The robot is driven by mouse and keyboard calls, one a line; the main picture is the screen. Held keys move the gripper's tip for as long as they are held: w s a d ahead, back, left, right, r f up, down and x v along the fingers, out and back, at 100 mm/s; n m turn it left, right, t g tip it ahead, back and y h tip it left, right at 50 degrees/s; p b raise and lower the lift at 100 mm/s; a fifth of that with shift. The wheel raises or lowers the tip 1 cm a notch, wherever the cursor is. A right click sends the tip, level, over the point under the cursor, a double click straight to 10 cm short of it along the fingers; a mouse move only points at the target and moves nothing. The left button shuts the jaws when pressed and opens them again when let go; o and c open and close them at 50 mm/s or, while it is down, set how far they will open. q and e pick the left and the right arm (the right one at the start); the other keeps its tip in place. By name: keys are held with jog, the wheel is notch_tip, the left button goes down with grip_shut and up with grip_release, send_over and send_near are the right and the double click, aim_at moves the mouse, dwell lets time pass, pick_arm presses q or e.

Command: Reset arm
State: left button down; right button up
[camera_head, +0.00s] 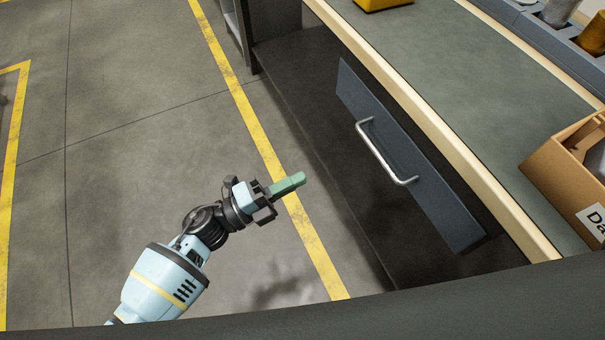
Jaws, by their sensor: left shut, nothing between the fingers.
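My left arm comes in from the bottom left, with its left gripper (289,185) over the floor and the yellow floor line. The green fingers are together and nothing shows between them. The gripper points right, toward the workbench, and is clear of the drawer and its handle. My right gripper is out of view.
A workbench (462,88) with a light edge runs down the right side. Its blue-grey drawer front (422,168) has a metal handle (385,150). A cardboard box (553,172) and a yellow object (384,4) are on top. The floor (120,95) at left is free.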

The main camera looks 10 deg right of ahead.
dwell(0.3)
